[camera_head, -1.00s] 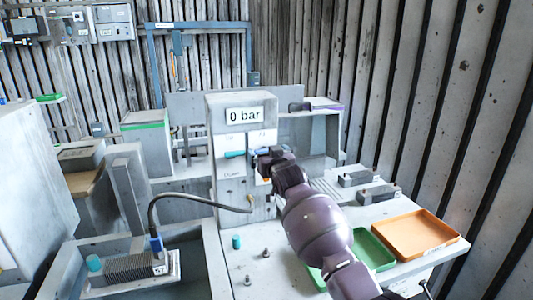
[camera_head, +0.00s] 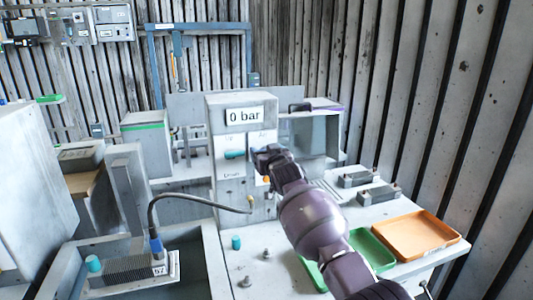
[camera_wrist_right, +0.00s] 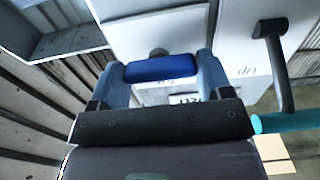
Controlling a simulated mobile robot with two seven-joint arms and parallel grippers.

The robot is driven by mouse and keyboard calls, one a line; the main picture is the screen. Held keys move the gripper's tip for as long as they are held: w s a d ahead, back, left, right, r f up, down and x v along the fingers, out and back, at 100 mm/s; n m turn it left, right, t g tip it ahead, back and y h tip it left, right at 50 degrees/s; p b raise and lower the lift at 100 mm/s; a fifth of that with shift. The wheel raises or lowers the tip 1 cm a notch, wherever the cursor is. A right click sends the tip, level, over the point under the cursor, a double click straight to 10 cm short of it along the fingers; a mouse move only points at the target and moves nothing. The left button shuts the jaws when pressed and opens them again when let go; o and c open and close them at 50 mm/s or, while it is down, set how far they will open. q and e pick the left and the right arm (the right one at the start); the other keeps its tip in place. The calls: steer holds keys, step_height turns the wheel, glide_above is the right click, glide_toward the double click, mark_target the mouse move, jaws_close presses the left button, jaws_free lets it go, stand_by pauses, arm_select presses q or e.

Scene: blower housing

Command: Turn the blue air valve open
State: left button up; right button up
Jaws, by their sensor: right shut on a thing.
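The blue air valve handle (camera_wrist_right: 160,71) lies between the two fingers of my right gripper (camera_wrist_right: 161,78) in the right wrist view, and the gripper is shut on it. In the head view my right gripper (camera_head: 264,158) is at the front panel of the grey test station (camera_head: 228,198). There it hides most of the blue handle. The display (camera_head: 244,115) above reads "0 bar". My left gripper is not in view.
A teal handle (camera_head: 234,154) sits left of my gripper; it is also close by in the wrist view (camera_wrist_right: 290,121). An orange tray (camera_head: 415,236) and a green tray (camera_head: 372,251) are on the bench at right. A hose (camera_head: 180,198) runs from the station to a finned block (camera_head: 125,270).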

steer(key=shift+n, duration=1.4)
steer(key=n, duration=0.3)
steer(key=shift+p, duration=0.35)
steer(key=n, duration=0.8)
steer(key=shift+a+f+n+p, duration=0.1)
steer(key=shift+n+p, duration=0.2)
steer(key=n, duration=0.2)
steer(key=shift+n, duration=0.9)
